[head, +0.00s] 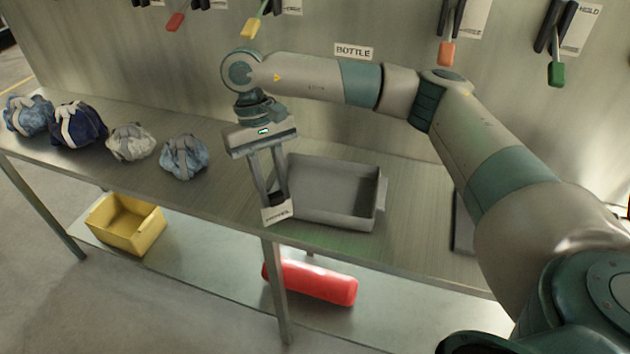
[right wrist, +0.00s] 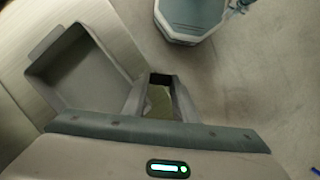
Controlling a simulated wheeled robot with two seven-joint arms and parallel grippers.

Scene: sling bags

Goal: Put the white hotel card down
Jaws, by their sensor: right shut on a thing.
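The white hotel card (head: 277,215) hangs below the fingertips of my right gripper (head: 274,196) in the head view, with dark lettering along its upper part. The right gripper points down and is shut on the card's dark top end. The card is at the front edge of the table, just left of the grey tray's near left corner. I cannot tell whether it touches the table. In the right wrist view the fingers (right wrist: 160,80) show with a dark piece between them; the card's white face is not clear there. My left gripper is not in view.
The grey tray (head: 368,215) looks empty. Several bundled bags, one being a light blue bag (head: 184,157), lie on the table's left. A yellow bin (head: 125,222) and a red roll (head: 318,284) are on the lower shelf. Coloured tags hang on the wall, including a green one (head: 556,74).

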